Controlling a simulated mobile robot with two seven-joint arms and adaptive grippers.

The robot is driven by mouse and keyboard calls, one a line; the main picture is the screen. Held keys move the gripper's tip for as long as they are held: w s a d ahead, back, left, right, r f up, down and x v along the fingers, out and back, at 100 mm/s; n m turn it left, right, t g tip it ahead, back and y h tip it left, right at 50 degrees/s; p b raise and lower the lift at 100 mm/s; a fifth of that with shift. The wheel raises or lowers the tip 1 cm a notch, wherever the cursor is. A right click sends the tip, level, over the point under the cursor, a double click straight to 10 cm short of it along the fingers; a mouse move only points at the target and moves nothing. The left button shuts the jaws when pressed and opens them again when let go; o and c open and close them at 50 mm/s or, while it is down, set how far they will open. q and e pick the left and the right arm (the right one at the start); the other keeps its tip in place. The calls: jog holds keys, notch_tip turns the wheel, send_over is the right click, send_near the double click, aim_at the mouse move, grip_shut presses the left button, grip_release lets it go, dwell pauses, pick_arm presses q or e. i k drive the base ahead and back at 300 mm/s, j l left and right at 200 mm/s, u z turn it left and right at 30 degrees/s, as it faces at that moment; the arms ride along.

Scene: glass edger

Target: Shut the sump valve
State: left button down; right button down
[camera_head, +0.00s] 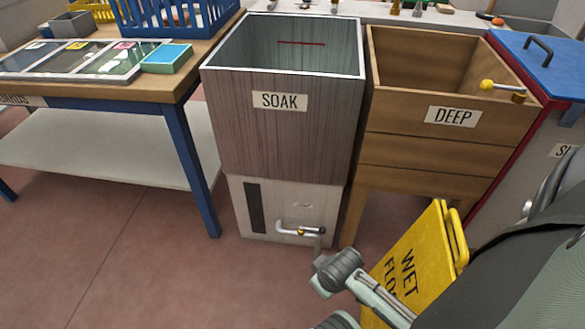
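A lever with a yellow ball knob (487,86) and a brass fitting (518,97) sits at the right rim of the wooden DEEP tank (400,150). A pale bent pipe with a brass collar (300,231) is low on the front of the SOAK tank's base (310,202). No label shows which of these is the sump valve. The cabinet (535,165) at the right has a sign partly hidden, with "S" legible. My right gripper (336,297) is open and empty, its fingers apart, below and right of the pipe. My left gripper is out of view.
A yellow wet-floor sign (418,250) stands close behind my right arm. A blue lid with a handle (545,62) covers the right cabinet. The wooden table (100,95) at left holds glass panes and baskets. Floor at left front is clear.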

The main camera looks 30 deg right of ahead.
aim_at(313, 230)
jog(key=k+j+z, duration=0.1)
jog(key=z, duration=0.25)
jog(key=k+j+z, duration=0.1)
jog(key=z, duration=0.25)
jog(key=k+z, duration=0.1)
jog(key=z, duration=0.25)
jog(key=i+z, duration=0.3)
jog(key=k+j+z, duration=0.1)
